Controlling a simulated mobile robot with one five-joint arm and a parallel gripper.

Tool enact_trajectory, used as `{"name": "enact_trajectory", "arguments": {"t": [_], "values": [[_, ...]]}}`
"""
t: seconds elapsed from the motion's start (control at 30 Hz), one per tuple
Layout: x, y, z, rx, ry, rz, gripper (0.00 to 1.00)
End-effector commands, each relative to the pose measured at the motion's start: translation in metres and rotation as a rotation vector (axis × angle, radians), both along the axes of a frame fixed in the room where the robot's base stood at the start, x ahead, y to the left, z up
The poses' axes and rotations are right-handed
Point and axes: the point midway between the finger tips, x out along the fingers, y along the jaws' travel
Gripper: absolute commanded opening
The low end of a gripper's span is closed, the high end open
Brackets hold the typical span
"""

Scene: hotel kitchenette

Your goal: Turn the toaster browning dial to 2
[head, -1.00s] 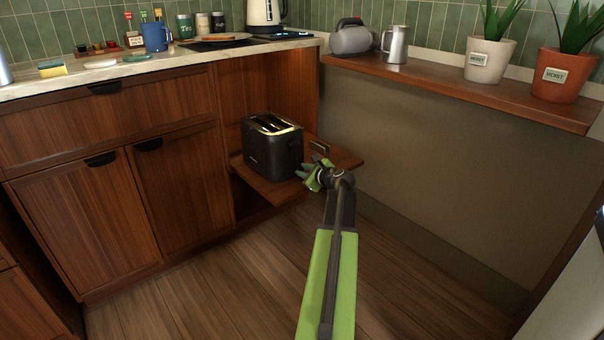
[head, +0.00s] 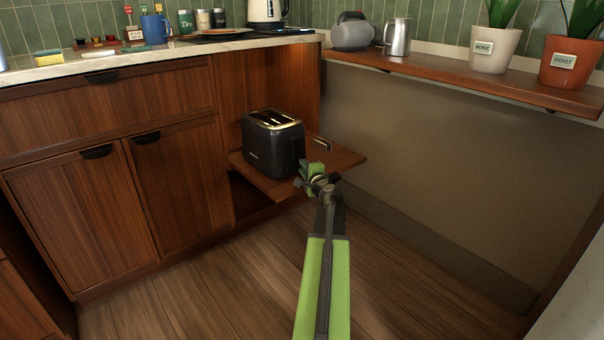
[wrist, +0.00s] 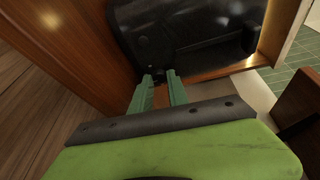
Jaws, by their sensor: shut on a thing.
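The black toaster (head: 272,145) stands upright on a pull-out wooden shelf (head: 345,160), with its slots facing up. Its dark end face also shows at the top of the wrist view (wrist: 190,30). My gripper (head: 301,181) is at the toaster's near right end, low down. In the wrist view its two green fingers (wrist: 160,78) reach the lower edge of that face and are shut on the browning dial. The dial is hidden by the fingers, so I cannot read its setting.
A small metal handle (head: 321,143) sits on the shelf's right side. The cabinet wall (head: 290,90) rises close behind the toaster. A wooden ledge (head: 460,82) with a metal jug (head: 397,38) and potted plants runs along the right. The floor (head: 210,290) is clear.

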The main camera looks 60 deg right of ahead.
Motion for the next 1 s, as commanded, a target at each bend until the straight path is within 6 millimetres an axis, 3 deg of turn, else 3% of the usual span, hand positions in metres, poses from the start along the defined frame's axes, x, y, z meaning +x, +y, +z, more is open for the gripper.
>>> {"name": "enact_trajectory", "arguments": {"t": [0.77, 0.8, 0.93, 1.0], "values": [[-0.0002, -0.0001, -0.0006, -0.104, 0.035, 0.0, 0.0], [-0.0002, -0.0001, -0.0006, -0.104, 0.035, 0.0, 0.22], [-0.0002, 0.0, -0.0006, -0.103, 0.035, 0.0, 0.39], [-0.0002, 0.0, -0.0006, -0.103, 0.035, 0.0, 0.42]]}}
